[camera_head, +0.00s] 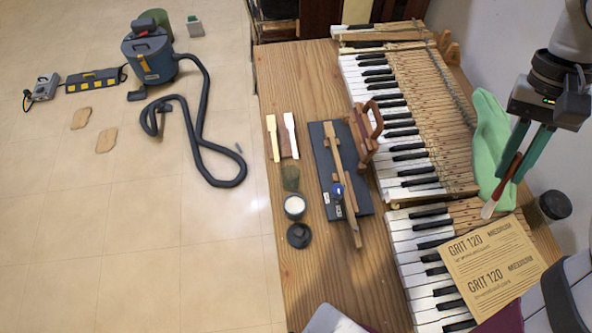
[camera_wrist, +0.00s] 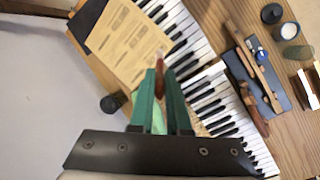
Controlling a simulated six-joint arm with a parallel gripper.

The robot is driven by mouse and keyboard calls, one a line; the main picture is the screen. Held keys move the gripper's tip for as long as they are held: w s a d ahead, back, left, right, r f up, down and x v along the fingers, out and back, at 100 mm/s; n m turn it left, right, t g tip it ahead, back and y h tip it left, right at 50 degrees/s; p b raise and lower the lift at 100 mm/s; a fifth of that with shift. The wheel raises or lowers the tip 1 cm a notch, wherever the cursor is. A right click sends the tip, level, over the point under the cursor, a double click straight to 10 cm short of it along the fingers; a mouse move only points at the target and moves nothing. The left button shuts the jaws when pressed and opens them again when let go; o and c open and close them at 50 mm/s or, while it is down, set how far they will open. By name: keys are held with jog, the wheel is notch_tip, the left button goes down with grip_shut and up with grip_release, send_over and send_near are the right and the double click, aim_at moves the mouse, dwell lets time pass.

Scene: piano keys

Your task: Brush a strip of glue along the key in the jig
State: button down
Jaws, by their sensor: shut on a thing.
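My gripper (camera_head: 510,177) is shut on a brush, whose red-brown handle sits between its teal fingers. The brush (camera_head: 488,209) has pale bristles pointing down, in the air over the right side of the bench. The brush also shows between my fingers in the wrist view (camera_wrist: 160,66). The jig (camera_head: 363,192) is a dark board left of my gripper, well apart from the brush. A long wooden key (camera_head: 335,154) lies in it, with a small blue clamp-like part (camera_head: 337,190) near its lower half. An open jar of white glue (camera_head: 295,205) stands left of the jig.
A dark lid (camera_head: 299,236) lies below the jar. Two key tops (camera_head: 291,134) lie above it. Keyboards (camera_head: 405,120) fill the bench's right side. Sandpaper (camera_head: 490,262) lies on the nearer keys. A green cloth (camera_head: 490,135) and a dark cup (camera_head: 553,205) are near my gripper.

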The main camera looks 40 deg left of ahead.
jog(key=d, duration=0.7)
jog(key=w+a+f+n+t+y, duration=0.15)
jog(key=a+n, duration=0.25)
jog(key=a, duration=0.5)
jog(key=w+a+f+n+t+y, duration=0.1)
jog(key=w+a+n+t+y, duration=0.3)
jog(key=a, duration=0.6)
jog(key=w+a+f+n+g+h, duration=0.1)
jog(key=w+a+n, duration=0.1)
jog(key=a+n, duration=0.5)
jog(key=s+a+f+m+t+y, duration=0.1)
jog(key=a+f+m, duration=0.5)
jog(key=a+f, duration=0.5)
jog(key=shift+s+a+f, duration=0.2)
jog(key=shift+a+f, duration=0.1)
jog(key=shift+a, duration=0.5)
jog(key=shift+f, duration=0.8)
jog(key=shift+s+d, duration=5.05)
jog(key=shift+d, duration=0.05)
jog(key=w+a, duration=1)
